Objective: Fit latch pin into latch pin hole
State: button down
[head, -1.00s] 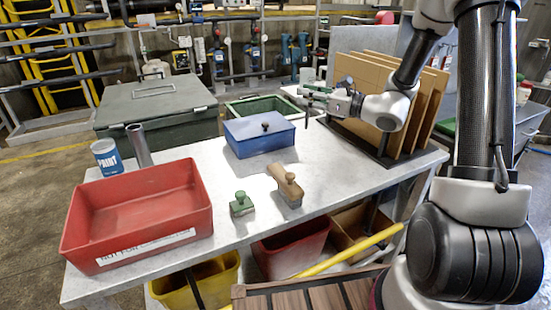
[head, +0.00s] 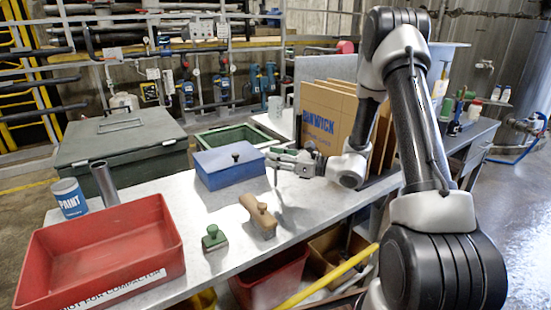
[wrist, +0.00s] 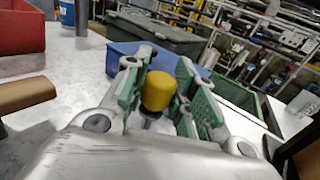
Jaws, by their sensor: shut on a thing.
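My gripper (head: 274,156) is above the grey bench, just right of the blue box in the head view. Its green-padded fingers are shut on a yellow-headed piece, which I take to be the latch pin (wrist: 157,90); its rounded yellow head shows between the pads in the wrist view. A thin dark shaft (head: 276,178) points down below the fingers in the head view. The pin's lower end is hidden in the wrist view. I cannot make out a latch pin hole in either view.
The bench (head: 180,200) holds a blue lidded box (head: 230,166), a red tray (head: 100,250), a paint can (head: 69,198), a metal tube (head: 105,184), a green-handled block (head: 214,238) and a wooden-handled brush (head: 259,216). Upright cardboard panels (head: 330,118) stand close behind my arm.

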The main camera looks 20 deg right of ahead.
jog(key=shift+f, duration=0.15)
jog(key=c, duration=1.2)
grip_release()
jog(key=shift+o, duration=0.2)
